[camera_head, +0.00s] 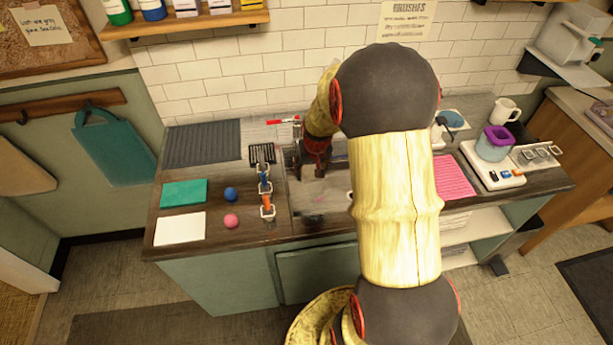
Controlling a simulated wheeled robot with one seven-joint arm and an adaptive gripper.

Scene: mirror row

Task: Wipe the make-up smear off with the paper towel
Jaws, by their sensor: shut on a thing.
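My gripper (312,168) is at the far end of my bent arm, low over the grey panel set into the counter. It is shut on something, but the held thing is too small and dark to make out. A faint pink smear (318,198) shows on the grey panel (308,206), just in front of the gripper. A flat white sheet (180,229), which looks like the paper towel, lies at the counter's front left, well away from my gripper. My arm hides part of the panel's right side.
A teal cloth (184,193), a blue ball (230,194), a pink ball (231,221) and a row of clips (266,190) lie left of the panel.

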